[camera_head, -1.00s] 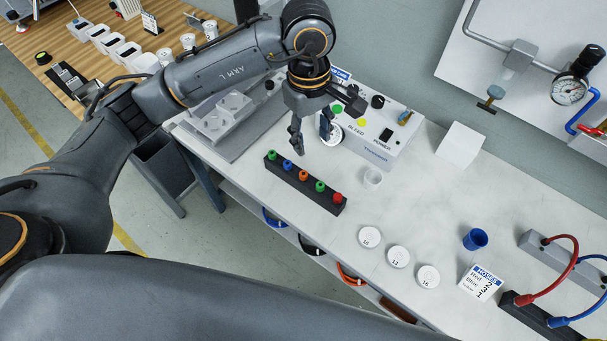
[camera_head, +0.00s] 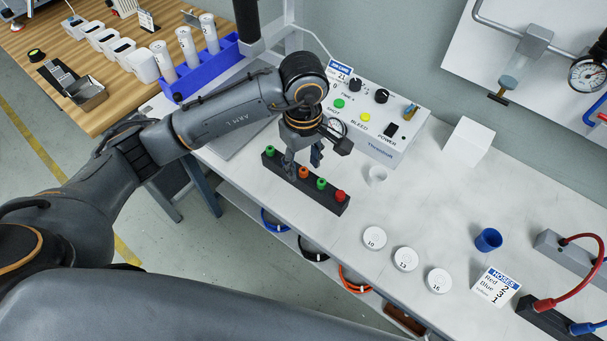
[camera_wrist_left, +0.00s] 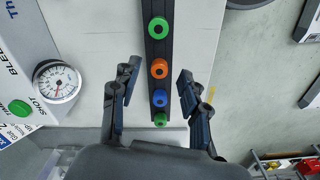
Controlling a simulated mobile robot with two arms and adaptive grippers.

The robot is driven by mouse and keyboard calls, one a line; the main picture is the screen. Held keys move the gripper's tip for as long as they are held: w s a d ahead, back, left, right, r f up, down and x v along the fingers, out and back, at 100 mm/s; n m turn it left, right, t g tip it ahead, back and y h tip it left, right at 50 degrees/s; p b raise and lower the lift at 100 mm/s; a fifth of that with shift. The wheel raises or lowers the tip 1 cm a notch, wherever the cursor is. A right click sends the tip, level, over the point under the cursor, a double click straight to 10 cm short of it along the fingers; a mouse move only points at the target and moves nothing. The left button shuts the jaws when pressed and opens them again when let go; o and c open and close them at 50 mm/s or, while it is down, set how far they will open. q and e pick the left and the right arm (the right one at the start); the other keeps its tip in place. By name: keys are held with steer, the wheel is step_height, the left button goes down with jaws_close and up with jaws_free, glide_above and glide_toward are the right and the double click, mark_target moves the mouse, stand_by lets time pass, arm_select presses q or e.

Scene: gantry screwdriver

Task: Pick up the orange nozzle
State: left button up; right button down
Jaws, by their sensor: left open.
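The orange nozzle (camera_head: 303,173) stands in a black rack (camera_head: 329,202) on the white bench, in a row with green, blue and red nozzles. In the left wrist view the orange nozzle (camera_wrist_left: 159,69) lies between the fingertips of my left gripper (camera_wrist_left: 160,72), which is open and empty. One finger is on each side of the rack. In the head view my left gripper (camera_head: 303,161) is over the rack, close to the orange nozzle; its exact height is unclear. The blue nozzle (camera_wrist_left: 159,98) is hidden there but shows in the wrist view. My right gripper is out of view.
A control box (camera_head: 375,125) with buttons and knobs stands just behind the rack. A small clear cup (camera_head: 376,176), white lids (camera_head: 374,238), a blue cup (camera_head: 488,240) and a hose sign (camera_head: 495,286) are to the right. A blue rack with white tubes (camera_head: 205,73) is at back left.

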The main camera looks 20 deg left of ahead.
arm_select(q)
steer(key=shift+f, duration=0.65)
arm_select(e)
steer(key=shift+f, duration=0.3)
arm_select(q)
steer(key=c, duration=0.8)
steer(key=shift+r, duration=0.1)
